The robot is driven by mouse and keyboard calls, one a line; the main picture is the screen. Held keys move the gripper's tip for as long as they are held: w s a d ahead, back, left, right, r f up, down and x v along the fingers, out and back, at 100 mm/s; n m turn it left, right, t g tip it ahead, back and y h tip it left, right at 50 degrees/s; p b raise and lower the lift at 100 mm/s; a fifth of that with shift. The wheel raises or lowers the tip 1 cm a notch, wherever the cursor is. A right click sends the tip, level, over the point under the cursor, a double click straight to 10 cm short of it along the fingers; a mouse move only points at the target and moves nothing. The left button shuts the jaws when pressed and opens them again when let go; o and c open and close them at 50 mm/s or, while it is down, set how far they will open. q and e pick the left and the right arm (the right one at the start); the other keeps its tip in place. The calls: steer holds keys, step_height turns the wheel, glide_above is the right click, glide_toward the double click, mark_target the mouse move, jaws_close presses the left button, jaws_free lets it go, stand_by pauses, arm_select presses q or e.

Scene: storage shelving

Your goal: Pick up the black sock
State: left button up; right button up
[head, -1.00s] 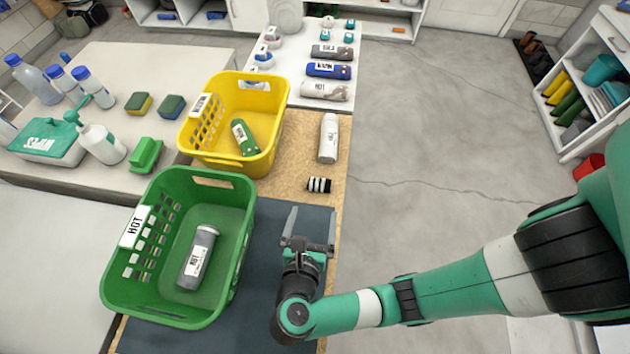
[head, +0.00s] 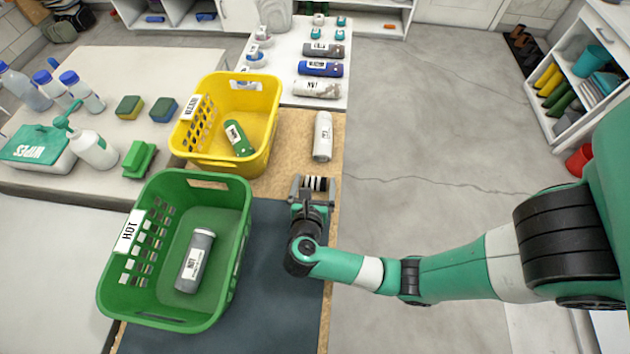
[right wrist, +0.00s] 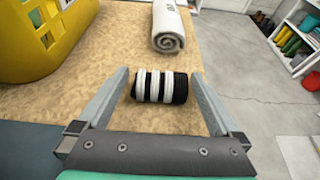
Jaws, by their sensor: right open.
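A small rolled sock with black and white stripes (right wrist: 160,87) lies on the tan board, and it also shows in the head view (head: 316,183). My right gripper (head: 314,182) is open, with its fingers on either side of the sock. In the right wrist view the open fingers (right wrist: 160,95) flank the sock, with gaps visible at both ends; I cannot tell whether either finger touches it. No plain black sock is distinguishable. My left gripper is out of view.
A white rolled item (head: 323,136) lies beyond the sock. The yellow basket (head: 262,160) holds a green roll, and the green basket (head: 236,262) holds a grey roll; both stand to the left. Open floor (head: 420,150) lies to the right.

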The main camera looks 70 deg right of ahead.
mark_target(315, 183)
steer(key=c, duration=1.1)
steer(key=shift+o, duration=0.2)
steer(key=shift+r, duration=0.45)
step_height(315, 183, up, 3)
steer(key=shift+f+p, duration=0.2)
steer(key=shift+p, duration=0.45)
steer(key=s+r, duration=0.1)
steer(key=s+a+r+p, duration=0.1)
steer(key=a+r, duration=0.1)
steer(key=r, duration=0.1)
steer(key=shift+s+r, duration=0.1)
steer(key=shift+s, duration=0.3)
steer(key=s+a+r+p, duration=0.5)
steer(key=s+p, duration=0.4)
steer(key=p, duration=0.5)
steer(key=shift+a+r, duration=0.2)
